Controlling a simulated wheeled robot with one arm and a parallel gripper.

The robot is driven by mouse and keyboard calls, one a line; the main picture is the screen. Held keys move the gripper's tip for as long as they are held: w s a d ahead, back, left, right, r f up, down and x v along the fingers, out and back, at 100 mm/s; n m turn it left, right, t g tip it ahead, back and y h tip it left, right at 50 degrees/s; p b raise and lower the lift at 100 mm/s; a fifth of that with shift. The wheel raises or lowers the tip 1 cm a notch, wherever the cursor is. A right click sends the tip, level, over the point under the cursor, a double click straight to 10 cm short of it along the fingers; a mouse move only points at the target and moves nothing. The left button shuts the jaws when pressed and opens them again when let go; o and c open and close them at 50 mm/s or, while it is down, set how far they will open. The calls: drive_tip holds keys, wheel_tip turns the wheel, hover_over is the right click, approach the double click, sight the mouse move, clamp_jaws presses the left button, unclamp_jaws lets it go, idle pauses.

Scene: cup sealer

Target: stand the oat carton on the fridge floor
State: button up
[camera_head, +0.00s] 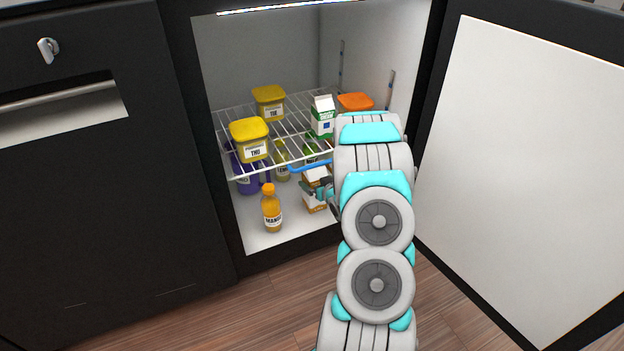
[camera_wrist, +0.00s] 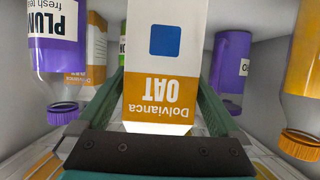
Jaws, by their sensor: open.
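The oat carton (camera_head: 313,197), white and orange-brown, is low in the fridge behind the mango bottle, partly hidden by my arm. It looks roughly upright at the fridge floor (camera_head: 292,230); I cannot tell whether its base touches. In the wrist view the oat carton (camera_wrist: 160,90) fills the middle, its lettering upside down. My gripper (camera_wrist: 167,85) is open, with one green finger on each side of the carton. In the head view my gripper (camera_head: 327,190) is beside the carton, mostly hidden by my arm.
The wire shelf (camera_head: 290,133) above holds yellow tubs (camera_head: 250,140), an orange tub (camera_head: 355,101) and a green-white carton (camera_head: 322,116). The open door (camera_head: 530,170) is on the right.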

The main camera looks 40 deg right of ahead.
drive_tip(key=shift+g, duration=0.3)
drive_tip(key=v, duration=0.8)
drive_tip(key=shift+s+a+r, duration=0.1)
drive_tip(key=shift+a+r, duration=0.2)
drive_tip(key=shift+r, duration=0.1)
drive_tip(key=s+a+r+g+h, duration=0.1)
drive_tip(key=s+a+r+g, duration=0.3)
drive_tip(key=a+r, duration=0.25)
drive_tip(key=s+a+r+g, duration=0.4)
drive_tip(key=a+r, duration=0.1)
drive_tip(key=a, duration=0.2)
drive_tip(key=s+a+r+n+g+y, duration=0.1)
drive_tip(key=s+a+r+g+y, duration=0.1)
drive_tip(key=s+a, duration=0.9)
drive_tip(key=s+a+r+n+g+y, duration=0.1)
drive_tip(key=s+a+r+g, duration=0.3)
drive_tip(key=s+a, duration=0.8)
drive_tip(key=s+r+y, duration=0.1)
drive_tip(key=s+r, duration=0.1)
drive_tip(key=s, duration=0.1)
drive_tip(key=shift+r+n, duration=0.3)
drive_tip(key=shift+r, duration=0.1)
drive_tip(key=shift+a, duration=0.1)
